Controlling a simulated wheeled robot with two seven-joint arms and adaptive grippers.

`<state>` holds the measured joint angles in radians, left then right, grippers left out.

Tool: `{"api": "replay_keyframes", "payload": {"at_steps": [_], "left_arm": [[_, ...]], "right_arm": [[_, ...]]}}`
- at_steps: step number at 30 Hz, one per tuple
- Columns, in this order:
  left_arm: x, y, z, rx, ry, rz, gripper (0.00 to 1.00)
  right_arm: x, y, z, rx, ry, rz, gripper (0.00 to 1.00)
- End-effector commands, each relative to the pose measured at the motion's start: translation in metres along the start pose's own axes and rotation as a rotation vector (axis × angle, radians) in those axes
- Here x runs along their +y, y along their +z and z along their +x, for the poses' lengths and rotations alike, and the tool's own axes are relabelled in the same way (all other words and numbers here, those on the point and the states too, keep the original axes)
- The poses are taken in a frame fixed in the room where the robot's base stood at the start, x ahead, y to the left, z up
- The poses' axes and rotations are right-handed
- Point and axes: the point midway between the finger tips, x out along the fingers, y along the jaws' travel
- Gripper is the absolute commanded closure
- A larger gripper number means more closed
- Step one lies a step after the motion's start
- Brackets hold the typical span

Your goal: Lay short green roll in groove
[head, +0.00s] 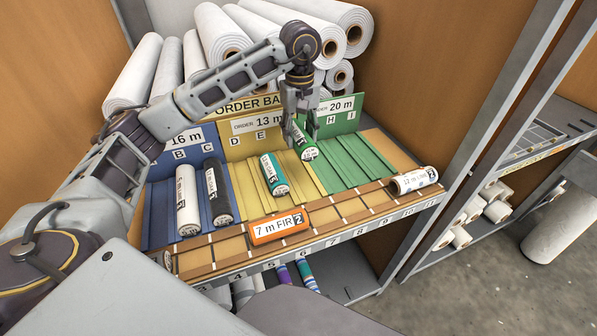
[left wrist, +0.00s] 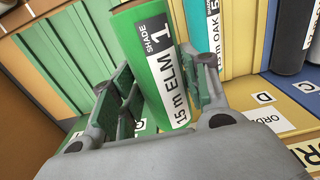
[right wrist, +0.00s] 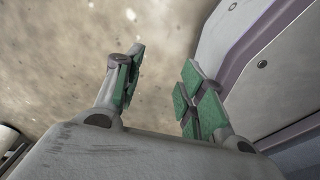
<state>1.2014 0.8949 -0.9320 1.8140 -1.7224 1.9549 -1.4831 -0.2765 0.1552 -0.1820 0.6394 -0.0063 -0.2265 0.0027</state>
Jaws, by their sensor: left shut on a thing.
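The short green roll (head: 306,150) has a white label reading 15 m ELM, shade 1. My left gripper (head: 299,125) is shut on it and holds it at the back of the rack, where the yellow and green sections meet. The left wrist view shows the green roll (left wrist: 148,68) between the fingers. I cannot tell whether it touches the rack. The green grooved section (head: 350,160) under the 20 m sign shows bare grooves. My right gripper (right wrist: 158,88) is open and empty in the right wrist view and is not in the head view.
A teal roll (head: 273,174) lies in the yellow section (head: 306,178). A white roll (head: 187,200) and a black roll (head: 217,195) lie in the blue section. An orange roll (head: 279,227) and another white roll (head: 413,180) lie on the numbered front ledge.

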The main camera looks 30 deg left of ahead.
Motion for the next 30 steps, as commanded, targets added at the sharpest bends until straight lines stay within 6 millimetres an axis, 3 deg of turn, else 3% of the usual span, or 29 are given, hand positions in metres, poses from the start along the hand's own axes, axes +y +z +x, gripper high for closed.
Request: {"api": "replay_keyframes", "payload": {"at_steps": [8,16,22,30], "left_arm": [[0.0,0.0,0.007,-0.001,-0.001,0.0,0.79],[-0.001,0.0,0.041,-0.002,-0.002,-0.002,0.79],[0.0,0.0,0.06,0.0,0.0,-0.001,0.79],[0.0,0.0,0.063,0.0,0.0,0.0,0.79]], "right_arm": [[-0.006,0.001,0.0,-0.001,-0.007,0.003,0.6],[-0.013,-0.001,-0.002,0.004,-0.013,0.005,0.6],[-0.01,0.003,-0.002,0.001,-0.01,0.004,0.6],[0.004,0.004,-0.001,-0.001,0.004,-0.002,0.6]]}}
